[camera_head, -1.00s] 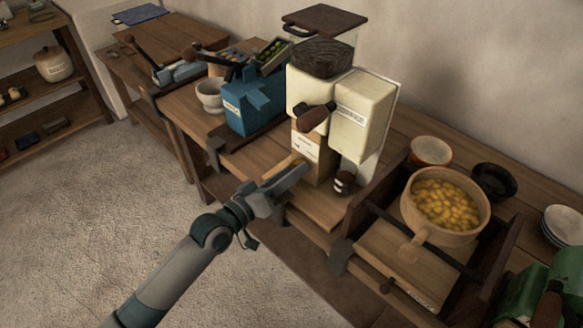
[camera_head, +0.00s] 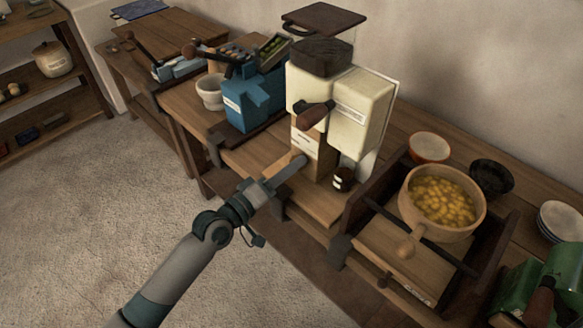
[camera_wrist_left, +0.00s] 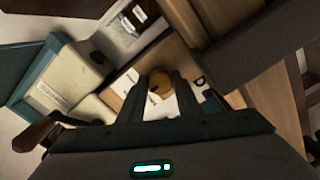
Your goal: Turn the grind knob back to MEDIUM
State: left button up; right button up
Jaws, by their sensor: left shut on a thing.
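The grind knob (camera_wrist_left: 159,86) is a small ochre round knob in the left wrist view, between the two finger tips of my left gripper (camera_wrist_left: 160,98). It sits in front of a white plate on the wooden lower part of the cream grinder (camera_head: 364,105). In the head view my left gripper (camera_head: 292,168) reaches in from the lower left to that plate, and its fingers hide most of the knob. The fingers are shut on it. The plate's markings are too small to read, so I cannot tell the knob's setting. My right gripper is not in view.
A blue grinder (camera_head: 248,102) stands left of the cream one, and a small dark jar (camera_head: 343,179) close on its right. A wooden pot of yellow pieces (camera_head: 443,202) sits further right in a dark-framed tray. The floor in front is clear.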

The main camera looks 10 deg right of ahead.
pick_arm(q)
jog(key=o, duration=1.1)
jog(key=shift+b+v, duration=1.6)
jog(key=shift+v, duration=7.1)
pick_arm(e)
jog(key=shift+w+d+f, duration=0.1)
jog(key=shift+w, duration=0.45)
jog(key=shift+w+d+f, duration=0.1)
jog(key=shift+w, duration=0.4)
